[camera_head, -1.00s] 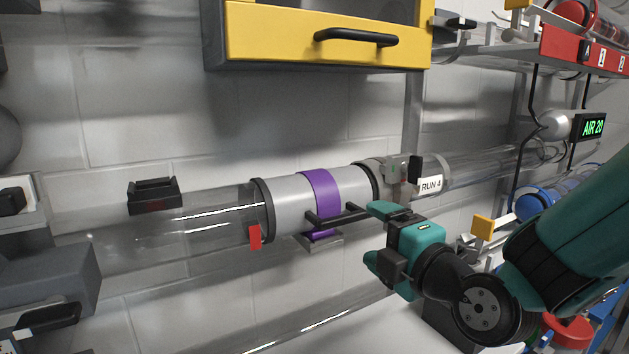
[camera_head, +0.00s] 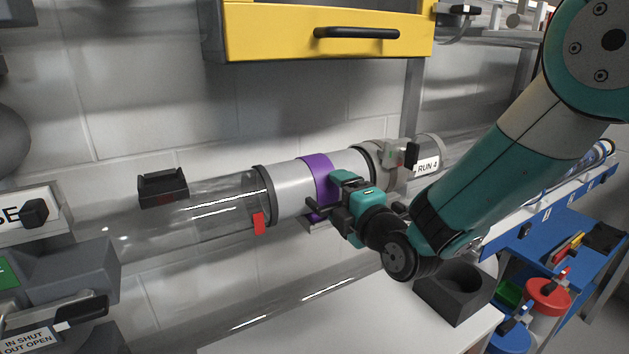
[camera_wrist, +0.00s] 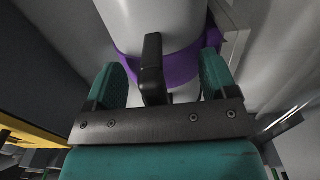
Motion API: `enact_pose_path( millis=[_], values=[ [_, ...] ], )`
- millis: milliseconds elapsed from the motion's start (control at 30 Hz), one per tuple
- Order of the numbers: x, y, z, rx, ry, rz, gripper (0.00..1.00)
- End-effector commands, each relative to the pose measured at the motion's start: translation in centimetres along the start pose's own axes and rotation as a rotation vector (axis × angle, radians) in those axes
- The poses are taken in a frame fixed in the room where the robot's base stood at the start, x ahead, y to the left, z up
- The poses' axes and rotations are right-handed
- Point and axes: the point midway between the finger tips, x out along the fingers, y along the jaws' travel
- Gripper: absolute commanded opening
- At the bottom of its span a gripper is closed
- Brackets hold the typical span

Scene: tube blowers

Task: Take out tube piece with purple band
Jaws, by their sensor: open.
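The grey tube piece (camera_head: 287,190) with its purple band (camera_head: 315,172) sits in line in the clear tube run along the wall. A dark handle bar (camera_head: 313,207) stands off its front at the band; its end also shows in the wrist view (camera_wrist: 152,66). My gripper (camera_head: 338,207) is at the front of the piece, right of the band. In the wrist view my gripper (camera_wrist: 161,80) is open, with one teal finger on each side of the handle. Whether either finger touches the handle cannot be told. The gripper hides the piece's lower right part.
A clear tube (camera_head: 195,212) runs left, with a red tab (camera_head: 258,223) at its end. A clamp collar (camera_head: 381,165) and a RUN 4 label (camera_head: 427,165) are on the right. A yellow drawer (camera_head: 270,35) hangs above. A dark holder block (camera_head: 454,290) stands on the white counter (camera_head: 385,320).

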Motion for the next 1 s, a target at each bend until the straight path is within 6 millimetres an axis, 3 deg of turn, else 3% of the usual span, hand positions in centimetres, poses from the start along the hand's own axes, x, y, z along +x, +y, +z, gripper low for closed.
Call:
enact_pose_path(
  millis=[67, 300, 400, 767, 1000],
  values=[
    [0.0, 0.0, 0.0, 0.0, 0.0, 0.0, 0.74],
    [0.0, 0.0, 0.0, 0.0, 0.0, 0.0, 0.19],
    [0.0, 0.0, 0.0, 0.0, 0.0, 0.0, 0.0],
    [0.0, 0.4, 0.0, 0.0, 0.0, 0.004, 0.0],
    [0.0, 2.8, 0.0, -0.001, 0.0, 0.008, 0.0]
  ],
)
